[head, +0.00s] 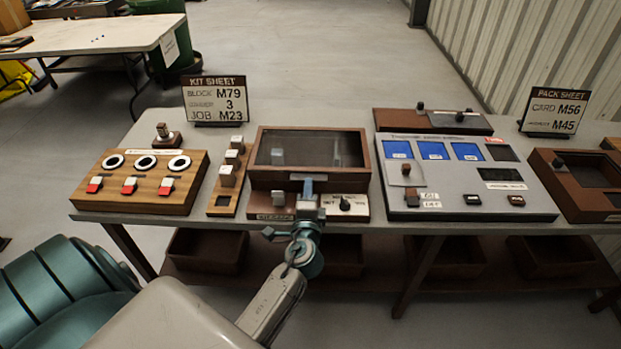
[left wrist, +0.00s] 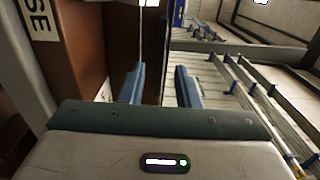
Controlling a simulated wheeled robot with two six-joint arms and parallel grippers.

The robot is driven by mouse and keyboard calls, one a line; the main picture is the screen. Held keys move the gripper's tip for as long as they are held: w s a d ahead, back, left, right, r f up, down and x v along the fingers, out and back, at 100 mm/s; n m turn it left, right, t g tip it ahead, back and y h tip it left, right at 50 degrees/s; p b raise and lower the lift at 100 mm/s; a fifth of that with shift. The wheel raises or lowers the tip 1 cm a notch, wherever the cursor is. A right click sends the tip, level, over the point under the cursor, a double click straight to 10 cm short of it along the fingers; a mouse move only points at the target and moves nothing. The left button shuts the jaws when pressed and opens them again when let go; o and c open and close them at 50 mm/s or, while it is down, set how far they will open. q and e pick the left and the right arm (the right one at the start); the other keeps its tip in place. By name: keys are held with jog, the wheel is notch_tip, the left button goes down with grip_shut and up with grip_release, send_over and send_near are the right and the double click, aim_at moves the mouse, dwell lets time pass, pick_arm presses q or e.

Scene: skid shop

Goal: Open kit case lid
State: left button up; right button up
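The kit case (head: 262,150) is a brown wooden box on the table, with a dark see-through lid (head: 335,150) that lies flat and looks shut. A pale strip, perhaps its handle, shows at the lid's front edge. My left gripper (head: 306,190) is at the front of the case, close to this edge; I cannot tell whether it touches. In the left wrist view its two blue fingers (left wrist: 160,86) stand apart with nothing clearly held between them. A brown panel is beside the left finger there. My right gripper is out of view.
A switch panel (head: 350,207) sits at the front of the case. A wooden block panel (head: 150,190) and a narrow block rack (head: 225,200) are to the left. A grey console (head: 455,190) stands close on the right. The kit sheet sign (head: 214,100) is behind, left.

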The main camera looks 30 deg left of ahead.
pick_arm(q)
jog(key=shift+p+x, duration=0.35)
jog(key=shift+x, duration=1.45)
grip_shut()
